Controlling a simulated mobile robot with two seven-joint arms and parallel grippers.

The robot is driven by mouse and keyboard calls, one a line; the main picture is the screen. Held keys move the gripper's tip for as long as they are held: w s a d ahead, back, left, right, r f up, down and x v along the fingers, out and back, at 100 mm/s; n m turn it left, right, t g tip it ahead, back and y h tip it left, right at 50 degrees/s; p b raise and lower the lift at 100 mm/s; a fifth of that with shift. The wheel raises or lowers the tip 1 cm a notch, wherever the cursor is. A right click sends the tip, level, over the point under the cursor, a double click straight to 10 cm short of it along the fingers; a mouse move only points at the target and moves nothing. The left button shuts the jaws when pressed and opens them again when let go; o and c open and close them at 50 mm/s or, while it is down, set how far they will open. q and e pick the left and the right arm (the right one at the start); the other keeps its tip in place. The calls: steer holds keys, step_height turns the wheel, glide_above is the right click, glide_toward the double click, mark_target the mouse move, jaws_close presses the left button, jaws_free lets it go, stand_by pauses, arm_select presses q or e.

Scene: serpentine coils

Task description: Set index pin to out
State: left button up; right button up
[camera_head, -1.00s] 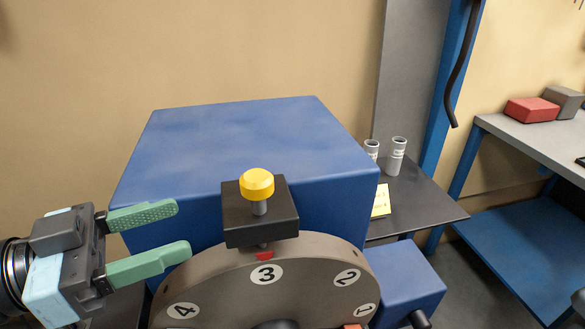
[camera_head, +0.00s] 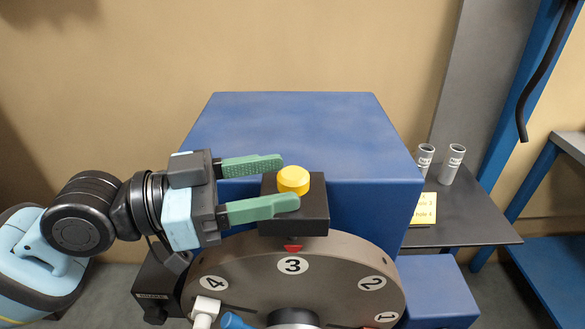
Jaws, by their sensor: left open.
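The index pin has a yellow knob (camera_head: 293,180) and sits on a black block (camera_head: 312,213) at the front of the blue housing (camera_head: 300,135). Below the block is a grey numbered dial (camera_head: 330,255), with 3 at the top by a red pointer (camera_head: 293,248). My left gripper (camera_head: 290,181) is open, its green fingers reaching right toward the knob. The near finger's tip overlaps the knob's lower edge in the picture, and the far finger's tip is just behind it. I cannot tell whether they touch it. The pin's shaft is hidden. My right gripper is not in view.
Two grey tubes (camera_head: 452,165) and a yellow note (camera_head: 423,208) are on a dark side table (camera_head: 470,222) at the right. A lower blue box (camera_head: 440,285) stands right of the dial. A blue-framed bench is at the far right.

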mark_target(278, 181)
arm_select(q)
steer(key=shift+p+x, duration=0.35)
steer(key=shift+x, duration=1.25)
jaws_close()
